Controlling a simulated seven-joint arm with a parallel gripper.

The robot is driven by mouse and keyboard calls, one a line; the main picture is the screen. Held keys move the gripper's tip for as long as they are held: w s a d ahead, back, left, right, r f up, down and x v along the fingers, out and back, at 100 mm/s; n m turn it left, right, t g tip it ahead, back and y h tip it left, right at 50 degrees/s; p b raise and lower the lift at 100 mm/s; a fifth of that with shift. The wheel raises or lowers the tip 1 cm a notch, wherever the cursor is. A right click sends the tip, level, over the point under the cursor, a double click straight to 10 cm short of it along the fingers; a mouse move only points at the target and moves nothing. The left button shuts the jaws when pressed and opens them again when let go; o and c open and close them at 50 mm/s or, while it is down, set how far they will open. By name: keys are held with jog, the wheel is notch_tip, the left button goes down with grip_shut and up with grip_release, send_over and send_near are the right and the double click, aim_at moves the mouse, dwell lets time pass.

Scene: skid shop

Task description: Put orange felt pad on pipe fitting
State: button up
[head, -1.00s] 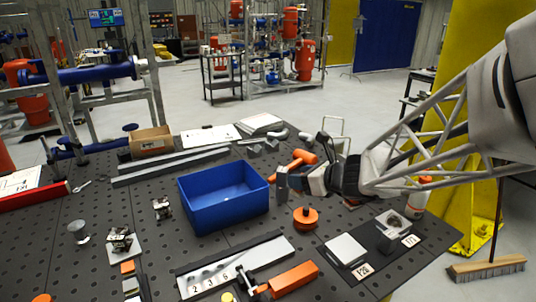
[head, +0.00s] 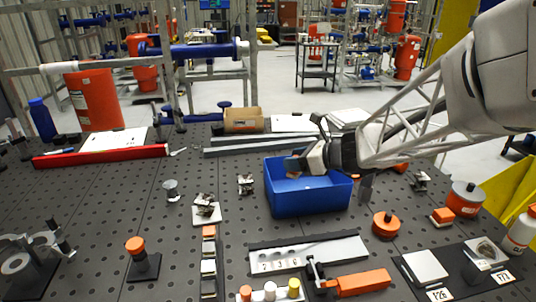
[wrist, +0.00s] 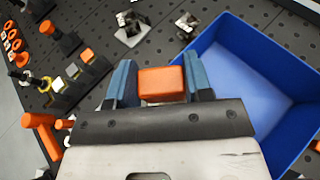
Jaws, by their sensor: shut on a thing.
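The orange felt pad (wrist: 162,84) shows in the wrist view as a small orange block between the blue fingers of my gripper (wrist: 163,86). My gripper is shut on it. Two such parts show ahead of my gripper in the wrist view, apart from the pad.
The open blue bin (head: 310,200) stands below my gripper. A pale numbered plate (head: 308,256), an orange clamp (head: 362,283) and an orange round part (head: 386,225) lie nearer. A red rail (head: 100,155) lies at left.

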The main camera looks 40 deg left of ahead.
jog(key=s+a+f+n+g+h, duration=0.15)
jog(key=s+a+n+g, duration=0.25)
jog(key=s+a, duration=0.8)
jog(key=s+a+f+n+g+h, duration=0.15)
jog(key=s+a+n+g, duration=0.25)
jog(key=s+a, duration=0.75)
jog(key=shift+h, duration=0.4)
jog(key=f, duration=0.1)
jog(key=w+a+f, duration=0.1)
jog(key=w+f, duration=0.1)
jog(key=f, duration=0.1)
jog(key=shift+w+a, duration=0.2)
jog(key=shift+a, duration=0.2)
jog(key=shift+a, duration=0.1)
jog(key=w+a, duration=0.2)
jog(key=a, duration=0.2)
jog(key=w+a+f, duration=0.1)
jog(key=w+a, duration=0.1)
jog(key=a, duration=0.3)
jog(key=w+a, duration=0.2)
jog(key=a, duration=0.3)
jog(key=shift+w+a+f, duration=0.2)
jog(key=shift+a+f, duration=0.05)
jog(key=shift+f, duration=0.1)
